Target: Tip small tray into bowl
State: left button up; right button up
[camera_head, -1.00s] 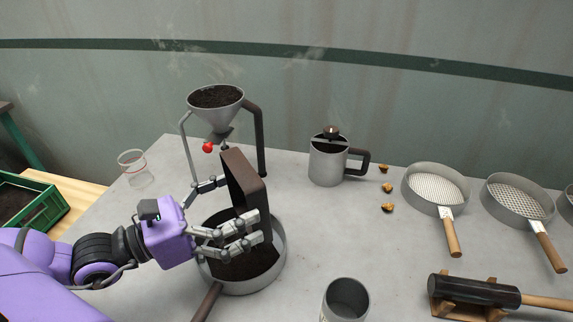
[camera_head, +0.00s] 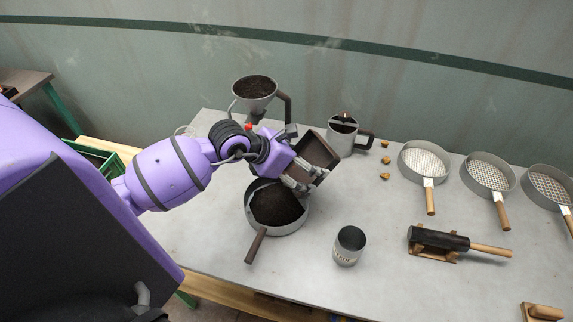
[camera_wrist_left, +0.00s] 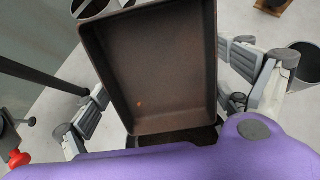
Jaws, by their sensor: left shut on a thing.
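My left gripper (camera_head: 303,180) is shut on the small brown tray (camera_head: 318,151) and holds it tilted above the back right rim of the bowl. The tray fills the middle of the left wrist view (camera_wrist_left: 155,65), between my fingers. Its inside looks empty there except for one small orange speck. The round grey bowl (camera_head: 293,229), a pan with a brown handle, stands on the table below and holds dark soil (camera_head: 275,205). My fingers partly hide the bowl's back edge. My right gripper is not in view.
A funnel stand with soil (camera_head: 254,87) is close behind my left wrist, with a red knob. A lidded mug (camera_head: 341,139) stands behind the tray. A metal cup (camera_head: 349,246), a mallet (camera_head: 440,238) and several sieves (camera_head: 423,160) are to the right.

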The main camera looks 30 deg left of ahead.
aim_at(313, 163)
pick_arm(q)
jog(key=shift+w+d+f+g+y, duration=0.4)
jog(key=shift+w+d+g, duration=0.05)
jog(key=shift+w+g, duration=0.2)
jog(key=shift+w+d+f+g+y, duration=0.4)
jog(key=shift+w+g, duration=0.15)
jog(key=shift+w, duration=0.05)
jog(key=w+d+f+g+y+b, duration=0.3)
jog(key=w+d+g, duration=0.1)
jog(key=w+g, duration=0.1)
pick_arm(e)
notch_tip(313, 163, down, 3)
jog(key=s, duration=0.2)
pick_arm(q)
jog(key=shift+g+y, duration=0.3)
jog(key=shift+w+a+r+p, duration=0.15)
jog(key=shift+r+p, duration=0.2)
jog(key=shift+r, duration=0.8)
jog(key=shift+w+a+r+p, duration=0.1)
jog(key=shift+r+p, duration=0.25)
jog(key=shift+r, duration=0.8)
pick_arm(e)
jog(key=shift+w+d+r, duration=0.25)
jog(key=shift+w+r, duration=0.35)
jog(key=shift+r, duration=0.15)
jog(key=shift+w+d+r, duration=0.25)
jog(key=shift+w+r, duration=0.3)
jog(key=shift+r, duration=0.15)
